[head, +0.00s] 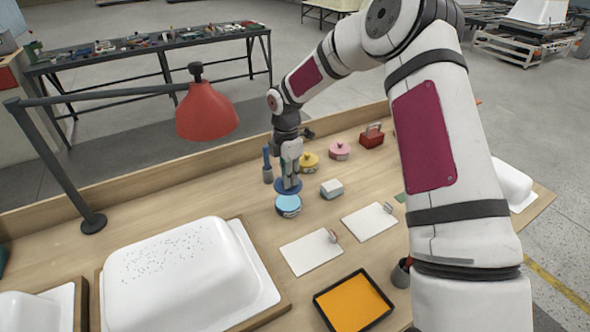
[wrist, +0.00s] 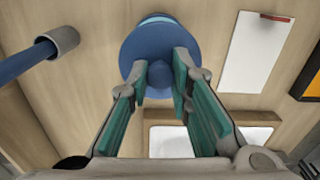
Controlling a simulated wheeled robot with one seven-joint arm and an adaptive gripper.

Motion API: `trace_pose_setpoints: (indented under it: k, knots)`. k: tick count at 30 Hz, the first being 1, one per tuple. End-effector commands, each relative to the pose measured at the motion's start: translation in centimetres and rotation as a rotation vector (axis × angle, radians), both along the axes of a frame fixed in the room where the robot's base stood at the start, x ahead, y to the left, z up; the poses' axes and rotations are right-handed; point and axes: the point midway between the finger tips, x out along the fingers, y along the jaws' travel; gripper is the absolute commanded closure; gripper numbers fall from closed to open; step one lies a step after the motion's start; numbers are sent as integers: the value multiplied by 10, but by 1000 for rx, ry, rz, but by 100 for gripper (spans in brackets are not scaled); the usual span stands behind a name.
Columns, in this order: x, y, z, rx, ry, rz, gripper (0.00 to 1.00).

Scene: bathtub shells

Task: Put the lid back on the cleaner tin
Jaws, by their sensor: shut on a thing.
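The cleaner tin (head: 288,208) is a small round blue tin standing on the wooden bench in the head view. A darker blue lid (head: 286,187) with a round knob shows just behind and above it. My gripper (wrist: 161,88) is shut on the lid's knob, its green-padded fingers on either side. The lid fills the top middle of the wrist view (wrist: 143,48). A light blue edge of the tin (wrist: 157,18) shows past the lid's far rim. The lid looks off-centre from the tin; the gap between them cannot be told.
A blue-handled tool (head: 267,167) stands close left of my gripper. A red lamp (head: 207,112) hangs left. White boards (head: 310,253), an orange tray (head: 354,303) and a white tub shell (head: 180,275) lie in front.

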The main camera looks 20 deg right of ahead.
Motion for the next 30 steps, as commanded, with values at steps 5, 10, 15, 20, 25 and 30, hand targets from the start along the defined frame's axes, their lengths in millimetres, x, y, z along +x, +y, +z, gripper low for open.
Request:
trace_pose_setpoints:
  k: [5,10,15,20,25,30]
  knots:
    - [0,0,-11,1,1,0,100]
    - [0,0,-26,0,3,0,100]
    - [0,0,-41,0,2,1,100]
    - [1,0,-53,0,1,0,100]
    - [0,0,-61,0,2,0,100]
    - [0,0,-64,1,1,0,100]
